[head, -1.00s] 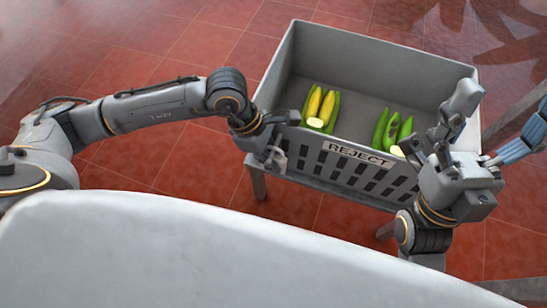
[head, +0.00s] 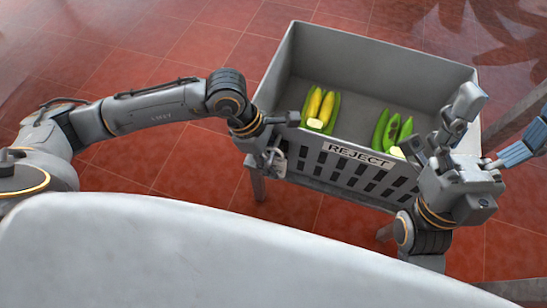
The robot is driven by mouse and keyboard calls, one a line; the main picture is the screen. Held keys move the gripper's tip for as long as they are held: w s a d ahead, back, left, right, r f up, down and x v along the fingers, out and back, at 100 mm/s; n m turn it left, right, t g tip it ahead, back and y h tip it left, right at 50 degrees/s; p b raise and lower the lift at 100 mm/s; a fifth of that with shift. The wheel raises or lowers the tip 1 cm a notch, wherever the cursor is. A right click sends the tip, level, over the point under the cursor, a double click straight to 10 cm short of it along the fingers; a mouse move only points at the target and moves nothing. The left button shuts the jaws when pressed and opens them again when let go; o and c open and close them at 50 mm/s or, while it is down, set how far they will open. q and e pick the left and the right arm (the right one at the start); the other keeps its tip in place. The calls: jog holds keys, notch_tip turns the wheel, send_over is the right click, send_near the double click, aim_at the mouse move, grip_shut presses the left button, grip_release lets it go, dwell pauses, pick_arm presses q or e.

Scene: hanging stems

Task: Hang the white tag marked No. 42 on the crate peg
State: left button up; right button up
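The grey crate (head: 420,77) with a REJECT label (head: 359,154) on its front stands ahead of me. My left gripper (head: 286,141) is at the crate's front left corner, its fingers apart, one over the rim and one down beside the front wall. I see nothing clearly held between them. My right gripper (head: 441,122) is at the crate's front right corner, its fingers spread and pointing up. I cannot make out a white tag marked No. 42 or the crate peg; the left gripper covers part of that corner.
Yellow and green bananas (head: 320,108) lie in the crate's left part, and green ones (head: 389,130) lie to the right. A blue-grey jointed object (head: 517,151) shows at the right edge. Red tiled floor (head: 130,60) surrounds the crate. A pale surface (head: 180,255) fills the foreground.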

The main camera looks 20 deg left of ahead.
pick_arm(q)
jog(key=shift+r, duration=0.1)
jog(key=v, duration=1.1)
jog(key=shift+a+r, duration=0.25)
jog(key=shift+r, duration=0.1)
